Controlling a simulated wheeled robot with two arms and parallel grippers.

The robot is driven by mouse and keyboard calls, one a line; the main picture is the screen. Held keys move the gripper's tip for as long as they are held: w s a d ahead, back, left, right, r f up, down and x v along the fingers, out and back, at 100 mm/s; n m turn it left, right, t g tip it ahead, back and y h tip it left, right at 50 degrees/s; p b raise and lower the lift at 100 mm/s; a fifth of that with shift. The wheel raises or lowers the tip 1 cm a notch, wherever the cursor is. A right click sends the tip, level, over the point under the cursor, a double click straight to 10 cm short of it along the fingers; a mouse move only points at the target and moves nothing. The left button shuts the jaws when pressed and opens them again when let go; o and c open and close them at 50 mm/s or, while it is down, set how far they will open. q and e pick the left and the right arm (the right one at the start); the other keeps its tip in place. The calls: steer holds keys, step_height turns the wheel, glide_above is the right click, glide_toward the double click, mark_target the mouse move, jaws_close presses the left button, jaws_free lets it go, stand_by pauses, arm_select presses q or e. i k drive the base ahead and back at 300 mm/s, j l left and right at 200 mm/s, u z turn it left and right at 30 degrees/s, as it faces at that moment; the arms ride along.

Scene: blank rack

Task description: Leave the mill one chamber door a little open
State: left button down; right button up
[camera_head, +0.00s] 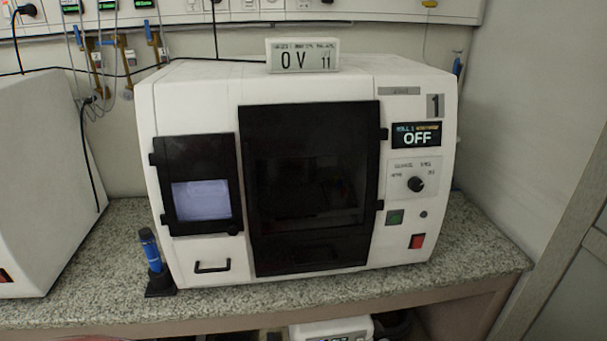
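The mill (290,85) is a white box marked "1" on a granite worktop, its small display (417,135) reading "OFF". Its large dark chamber door (312,185) in the middle of the front looks closed, with hinge-like tabs on its right edge. A smaller black door (197,184) with a pale window sits to its left. I cannot tell whether it is fully flush. Neither of my grippers is in view.
Another white machine (40,185) is at the left. A sign (302,55) sits on top of the mill. The granite worktop (460,262) is clear at the right front.

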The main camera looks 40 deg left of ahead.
mark_target(273, 131)
steer(key=k+u, duration=0.1)
steer(key=u, duration=0.85)
